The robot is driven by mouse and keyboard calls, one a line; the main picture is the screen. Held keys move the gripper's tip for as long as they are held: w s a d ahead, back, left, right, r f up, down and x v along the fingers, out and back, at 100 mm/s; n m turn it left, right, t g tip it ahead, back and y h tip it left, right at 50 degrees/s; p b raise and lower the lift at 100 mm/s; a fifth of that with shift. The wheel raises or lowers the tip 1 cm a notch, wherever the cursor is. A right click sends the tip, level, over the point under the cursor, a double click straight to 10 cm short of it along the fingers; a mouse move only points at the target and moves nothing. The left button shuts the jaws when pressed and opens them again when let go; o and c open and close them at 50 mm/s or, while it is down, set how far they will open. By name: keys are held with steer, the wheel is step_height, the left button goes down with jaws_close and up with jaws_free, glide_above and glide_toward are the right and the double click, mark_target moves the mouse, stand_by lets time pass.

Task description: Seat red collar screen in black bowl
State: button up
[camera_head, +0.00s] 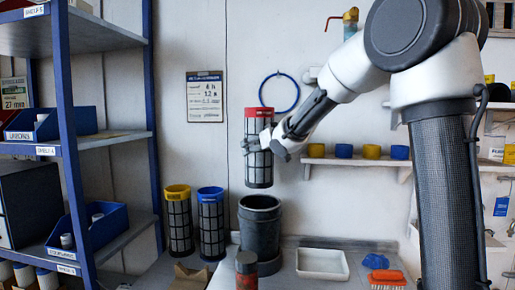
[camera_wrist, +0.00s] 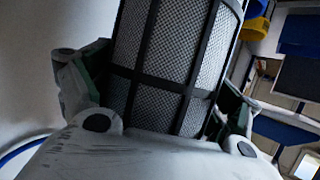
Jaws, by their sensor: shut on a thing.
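The red collar screen (camera_head: 258,168) is a dark mesh cylinder with a red band at its top. It hangs upright in the air in the head view. The screen's mesh (camera_wrist: 178,60) fills the middle of the wrist view between the two fingers of my gripper (camera_wrist: 160,95). The black bowl (camera_head: 260,232) is a dark open-topped cylinder on the bench. The screen's lower end is a little above the bowl's rim and appears roughly over it; the depth is hard to tell.
A yellow-collar screen (camera_head: 179,220) and a blue-collar screen (camera_head: 211,224) stand left of the bowl. A dark red-banded canister (camera_head: 246,268) stands in front. A white tray (camera_head: 322,264) and a red brush (camera_head: 387,278) lie right. A blue shelf rack (camera_head: 70,150) is at left.

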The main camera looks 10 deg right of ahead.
mark_target(259, 163)
steer(key=shift+f, duration=8.9)
steer(key=o, duration=1)
steer(key=shift+o, duration=0.2)
steer(key=shift+s, duration=0.1)
